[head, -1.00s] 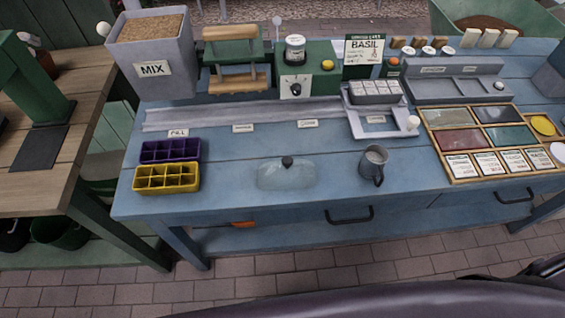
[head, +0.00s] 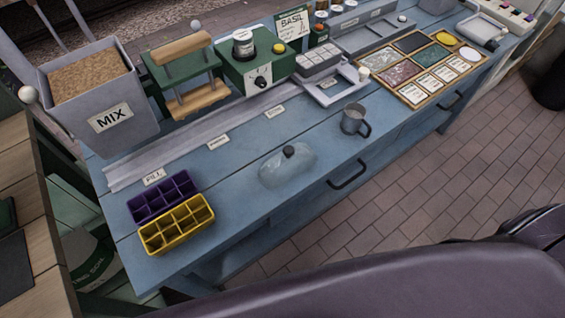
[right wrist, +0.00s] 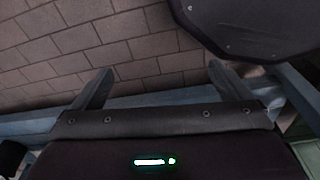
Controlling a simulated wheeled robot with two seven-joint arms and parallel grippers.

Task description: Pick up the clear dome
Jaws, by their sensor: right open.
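The clear dome (head: 287,168) is a see-through cover with a dark round knob on top. It sits on the blue bench (head: 225,238) near its front edge, between the yellow seed tray and the grey mug, in the head view. My right gripper (right wrist: 152,82) is open and empty in the right wrist view, with brick paving and a strip of blue woodwork beyond its fingers. The dome is not in the right wrist view. Neither gripper shows in the head view.
A yellow tray (head: 176,225) and a purple tray (head: 162,196) lie left of the dome. A grey mug (head: 354,120) stands to its right. Behind are the MIX bin (head: 108,112), a green press (head: 183,75) and a wooden-framed card board (head: 424,67). A drawer handle (head: 348,175) juts out in front.

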